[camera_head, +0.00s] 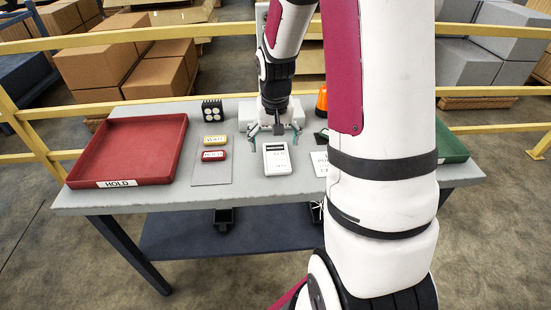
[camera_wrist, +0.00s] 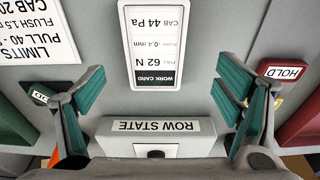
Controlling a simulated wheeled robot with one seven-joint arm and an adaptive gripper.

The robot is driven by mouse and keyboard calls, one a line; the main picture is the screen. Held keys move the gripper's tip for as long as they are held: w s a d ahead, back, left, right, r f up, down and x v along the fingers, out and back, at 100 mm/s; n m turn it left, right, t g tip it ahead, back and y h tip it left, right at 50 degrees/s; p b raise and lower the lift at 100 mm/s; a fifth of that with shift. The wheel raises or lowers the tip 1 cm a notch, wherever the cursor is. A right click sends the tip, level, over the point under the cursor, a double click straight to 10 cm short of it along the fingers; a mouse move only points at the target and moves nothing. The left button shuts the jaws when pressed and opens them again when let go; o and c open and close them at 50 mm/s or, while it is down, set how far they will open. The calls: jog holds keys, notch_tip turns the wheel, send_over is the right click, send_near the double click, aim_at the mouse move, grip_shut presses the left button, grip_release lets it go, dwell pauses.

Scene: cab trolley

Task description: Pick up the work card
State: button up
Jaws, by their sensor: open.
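The work card (camera_head: 277,159) is a white, rounded slab with a printed face, lying flat on the grey table near its front middle. In the wrist view the work card (camera_wrist: 155,48) appears upside down at top centre, with readings 62 N, -0.4 mm and 44 Pa. My gripper (camera_head: 275,132) is just behind the card in the head view, pointing down. In the wrist view my gripper (camera_wrist: 162,90) has its two teal-padded fingers spread wide and nothing between them. The card lies beyond the fingertips, apart from both.
A LIMITS sheet (camera_wrist: 35,32) and a red HOLD block (camera_wrist: 282,72) flank the card. A red HOLD tray (camera_head: 122,184) stands left, a green tray (camera_head: 452,146) right, and an orange beacon (camera_head: 322,100) behind.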

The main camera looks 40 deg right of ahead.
aim_at(276, 156)
jog(key=shift+w+d+f, duration=0.1)
jog(key=shift+d+f, duration=0.15)
jog(key=shift+f, duration=1.05)
jog(key=shift+d+f, duration=0.2)
jog(key=shift+f, duration=1.1)
jog(key=c, duration=1.3)
